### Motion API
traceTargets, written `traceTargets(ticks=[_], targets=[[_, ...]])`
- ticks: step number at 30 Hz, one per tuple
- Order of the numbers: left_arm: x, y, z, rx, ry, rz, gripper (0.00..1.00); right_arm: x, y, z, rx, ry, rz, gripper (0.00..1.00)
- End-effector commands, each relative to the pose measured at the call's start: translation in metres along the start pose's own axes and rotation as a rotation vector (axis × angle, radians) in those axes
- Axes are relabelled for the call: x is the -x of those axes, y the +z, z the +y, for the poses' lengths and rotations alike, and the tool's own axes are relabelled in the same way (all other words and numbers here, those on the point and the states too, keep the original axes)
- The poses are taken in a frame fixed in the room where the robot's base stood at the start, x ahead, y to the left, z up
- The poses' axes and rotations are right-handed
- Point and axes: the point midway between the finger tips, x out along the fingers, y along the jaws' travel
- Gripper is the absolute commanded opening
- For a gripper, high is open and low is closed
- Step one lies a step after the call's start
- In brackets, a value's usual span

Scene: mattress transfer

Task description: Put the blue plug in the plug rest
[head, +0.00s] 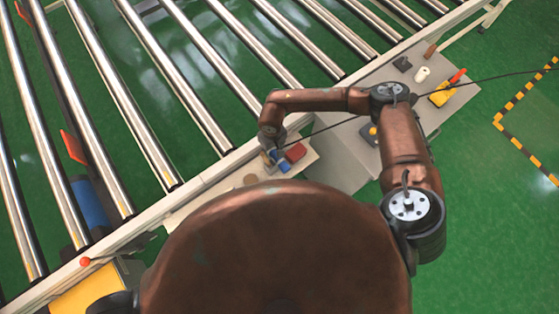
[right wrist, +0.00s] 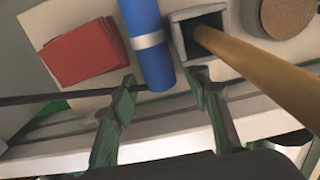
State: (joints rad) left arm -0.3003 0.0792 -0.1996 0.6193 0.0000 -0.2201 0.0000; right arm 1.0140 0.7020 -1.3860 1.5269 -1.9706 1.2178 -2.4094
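The blue plug (right wrist: 146,38) is a blue cylinder with a silver band, on the pale ledge among the small items. It also shows in the head view (head: 283,163). My right gripper (right wrist: 162,84) is open, with a fingertip on either side of the plug's near end and visible gaps between. In the head view my right gripper (head: 271,144) is just above the plug. A grey square socket (right wrist: 184,38) stands right beside the plug, with a tan rod (right wrist: 255,65) reaching into or across it. I cannot tell whether this is the plug rest. My left gripper is not in view.
A red block (right wrist: 82,52) lies left of the plug, and a round brown disc (right wrist: 290,14) lies to the right. The roller conveyor (head: 180,75) is beyond the ledge. A yellow item (head: 440,97) sits farther right.

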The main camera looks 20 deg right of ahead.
Motion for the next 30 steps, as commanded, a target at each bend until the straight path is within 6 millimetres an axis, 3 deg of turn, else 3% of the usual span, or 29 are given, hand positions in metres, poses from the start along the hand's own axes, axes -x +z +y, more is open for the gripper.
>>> traceTargets(ticks=[18,26,30], targets=[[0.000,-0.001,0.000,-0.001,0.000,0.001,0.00,0.000,0.001,0.000,-0.001,0.000,-0.001,0.00],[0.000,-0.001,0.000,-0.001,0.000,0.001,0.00,0.002,0.000,0.000,0.000,0.000,0.000,0.00],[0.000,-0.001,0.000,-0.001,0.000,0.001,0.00,0.015,-0.001,0.001,0.000,0.001,0.001,0.00]])
